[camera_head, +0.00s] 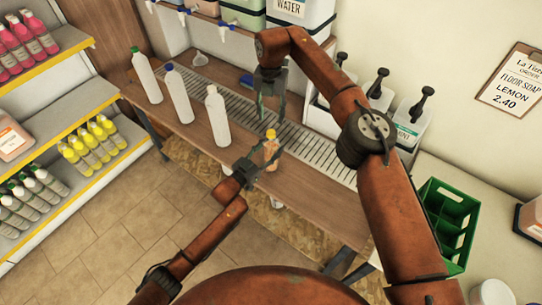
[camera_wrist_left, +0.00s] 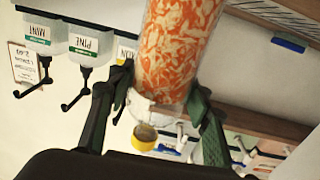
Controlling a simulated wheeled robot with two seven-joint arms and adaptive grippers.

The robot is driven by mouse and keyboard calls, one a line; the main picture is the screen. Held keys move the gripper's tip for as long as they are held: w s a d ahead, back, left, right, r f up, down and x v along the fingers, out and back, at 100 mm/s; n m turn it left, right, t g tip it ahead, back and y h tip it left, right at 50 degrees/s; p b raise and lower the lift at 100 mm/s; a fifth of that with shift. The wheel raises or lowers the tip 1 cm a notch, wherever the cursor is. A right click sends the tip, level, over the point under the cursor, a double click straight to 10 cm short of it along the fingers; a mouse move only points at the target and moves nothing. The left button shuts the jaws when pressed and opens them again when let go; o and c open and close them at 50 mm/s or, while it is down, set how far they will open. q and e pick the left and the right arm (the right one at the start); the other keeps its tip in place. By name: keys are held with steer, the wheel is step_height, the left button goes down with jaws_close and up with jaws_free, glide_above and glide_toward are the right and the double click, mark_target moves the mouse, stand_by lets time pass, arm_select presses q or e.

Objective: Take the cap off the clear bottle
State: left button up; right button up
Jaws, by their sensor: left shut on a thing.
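The clear bottle (camera_head: 271,151), with orange contents, is upright near the front edge of the wooden counter. Its yellow cap (camera_head: 271,134) is at the top. My left gripper (camera_head: 261,162) is shut on the bottle from the front left. In the left wrist view, its fingers (camera_wrist_left: 165,105) lie on both sides of the bottle (camera_wrist_left: 178,45), which shows upside down with the yellow cap (camera_wrist_left: 145,140) at the neck. I cannot tell if its base touches the counter. My right gripper (camera_head: 272,106) is above the cap, pointing down, fingers apart and empty.
Several white bottles (camera_head: 217,118) stand left on the counter (camera_head: 203,130). A slatted drain grate (camera_head: 310,147) runs behind the clear bottle. Pump containers (camera_head: 409,118) stand behind my right arm. A green crate (camera_head: 448,218) is at the right. A shelf of bottles (camera_head: 85,115) is at far left.

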arm_select(q)
steer(key=c, duration=0.5)
steer(key=o, duration=1.7)
steer(key=shift+o, duration=0.2)
